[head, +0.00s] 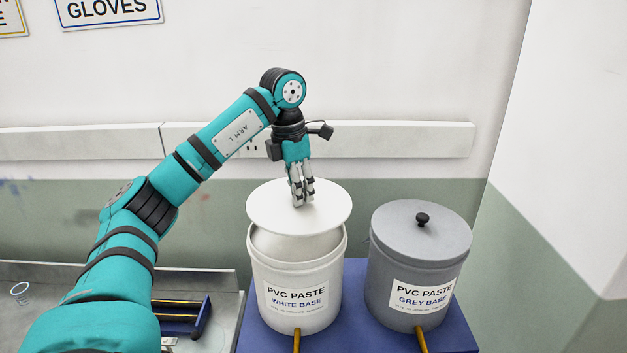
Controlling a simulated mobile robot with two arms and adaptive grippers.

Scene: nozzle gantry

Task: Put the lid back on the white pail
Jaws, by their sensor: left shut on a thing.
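The white pail (295,283), labelled PVC PASTE WHITE BASE, stands upright on a blue stand. Its round white lid (275,212) is over the pail's mouth, roughly level. A gap shows between the lid and the pail's front rim, so the lid is above the rim there. My left gripper (303,203) points down at the middle of the lid and is shut on it; the fingers hide the lid's knob. The back of the pail's rim is hidden by the lid. My right gripper is not in view.
A grey pail (420,265) with its lid on and a black knob stands close to the right on the blue stand (353,330). A metal bench (215,270) with a blue rack (190,316) is at the left. A wall trunking (400,139) runs behind.

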